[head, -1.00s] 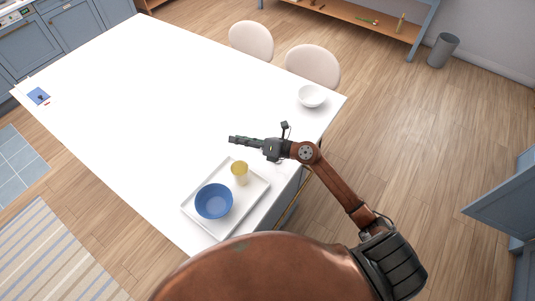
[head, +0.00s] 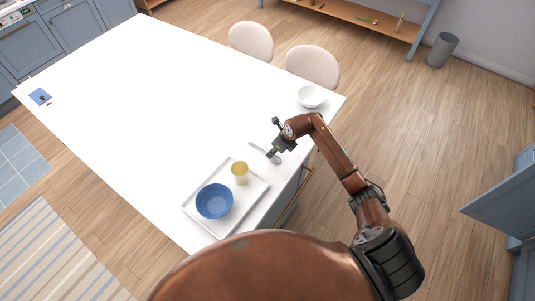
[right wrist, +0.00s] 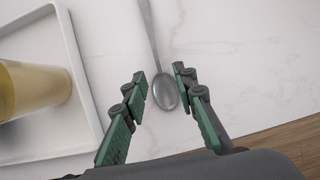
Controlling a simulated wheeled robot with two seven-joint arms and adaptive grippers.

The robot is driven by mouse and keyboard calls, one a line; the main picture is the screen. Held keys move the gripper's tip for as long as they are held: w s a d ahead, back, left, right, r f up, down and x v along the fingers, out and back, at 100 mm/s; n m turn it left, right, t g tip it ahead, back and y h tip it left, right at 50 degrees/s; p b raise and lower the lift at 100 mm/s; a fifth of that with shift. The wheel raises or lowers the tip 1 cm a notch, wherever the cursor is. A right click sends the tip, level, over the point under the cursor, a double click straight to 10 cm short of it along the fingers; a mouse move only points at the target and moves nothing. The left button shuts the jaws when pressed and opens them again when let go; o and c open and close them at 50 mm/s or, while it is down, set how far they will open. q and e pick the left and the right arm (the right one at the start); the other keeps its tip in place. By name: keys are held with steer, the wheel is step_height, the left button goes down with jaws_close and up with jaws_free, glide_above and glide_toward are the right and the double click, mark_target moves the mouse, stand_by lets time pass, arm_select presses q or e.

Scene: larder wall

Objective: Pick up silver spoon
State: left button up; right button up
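The silver spoon (right wrist: 165,88) lies on the white table, its bowl near my fingertips and its handle running up out of the right wrist view. In the head view the spoon (head: 257,147) shows as a thin grey shape beside my right gripper (head: 272,155). In the right wrist view my right gripper (right wrist: 162,85) is open, with one green-padded finger on each side of the spoon's bowl. I cannot tell how high the fingertips are above the table. My left gripper is not in view.
A white tray (head: 257,193) holding a yellow cup (head: 240,172) and a blue bowl (head: 214,201) is left of my right gripper. A white bowl (head: 311,97) stands near the table's far right corner. The white table (head: 150,110) is largely clear. Two chairs stand behind it.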

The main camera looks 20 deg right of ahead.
steer(key=shift+x, duration=1.55)
steer(key=shift+a, duration=0.1)
steer(key=shift+c, duration=0.2)
jaws_close()
